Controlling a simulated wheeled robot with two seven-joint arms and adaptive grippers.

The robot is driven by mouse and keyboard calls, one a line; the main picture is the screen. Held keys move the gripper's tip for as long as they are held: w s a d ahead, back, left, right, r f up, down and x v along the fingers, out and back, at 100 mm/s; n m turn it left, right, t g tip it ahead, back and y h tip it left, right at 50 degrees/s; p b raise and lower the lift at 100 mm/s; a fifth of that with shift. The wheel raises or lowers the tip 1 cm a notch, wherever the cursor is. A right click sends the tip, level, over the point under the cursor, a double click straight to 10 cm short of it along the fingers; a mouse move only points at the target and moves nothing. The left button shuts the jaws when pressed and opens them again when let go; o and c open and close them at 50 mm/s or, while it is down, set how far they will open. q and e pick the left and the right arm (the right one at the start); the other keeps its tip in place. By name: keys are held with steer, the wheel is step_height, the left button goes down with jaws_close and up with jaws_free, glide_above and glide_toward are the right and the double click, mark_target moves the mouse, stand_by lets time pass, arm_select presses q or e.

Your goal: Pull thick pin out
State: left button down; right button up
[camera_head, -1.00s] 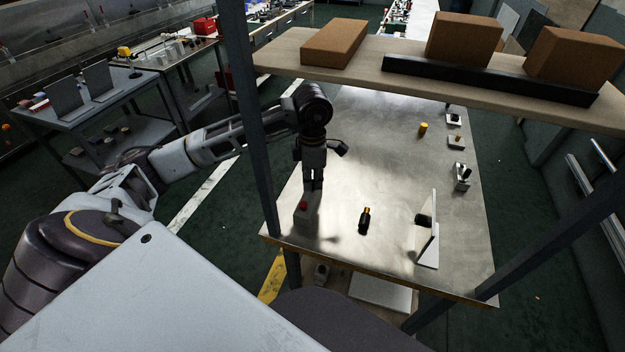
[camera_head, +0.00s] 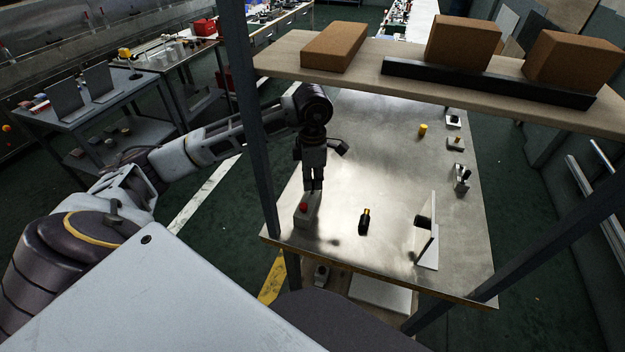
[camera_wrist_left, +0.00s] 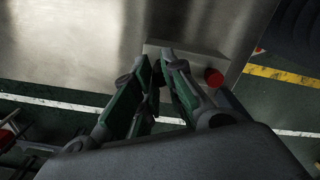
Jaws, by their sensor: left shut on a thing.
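A pale grey block (camera_head: 305,219) stands at the near left corner of the metal table. A round red knob (camera_head: 304,206) sits on its near end. My left gripper (camera_head: 313,189) points down over the block's far end, behind the knob. In the left wrist view its green-padded fingers (camera_wrist_left: 160,72) are close together beside the block (camera_wrist_left: 190,58), with the red knob (camera_wrist_left: 213,77) just to their right. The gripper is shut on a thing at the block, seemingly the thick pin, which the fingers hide. My right gripper is not in view.
A black and yellow piece (camera_head: 364,221) lies right of the block, and an upright plate (camera_head: 430,245) stands further right. A yellow cylinder (camera_head: 422,130) and small fixtures are at the back right. A shelf (camera_head: 400,75) with brown blocks overhangs; a dark post (camera_head: 254,130) is near my arm.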

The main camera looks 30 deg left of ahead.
mark_target(313, 181)
arm_select(q)
steer(key=shift+r+p, duration=0.55)
steer(key=shift+r, duration=0.8)
steer(key=shift+r+p, duration=0.7)
steer(key=shift+r, duration=0.75)
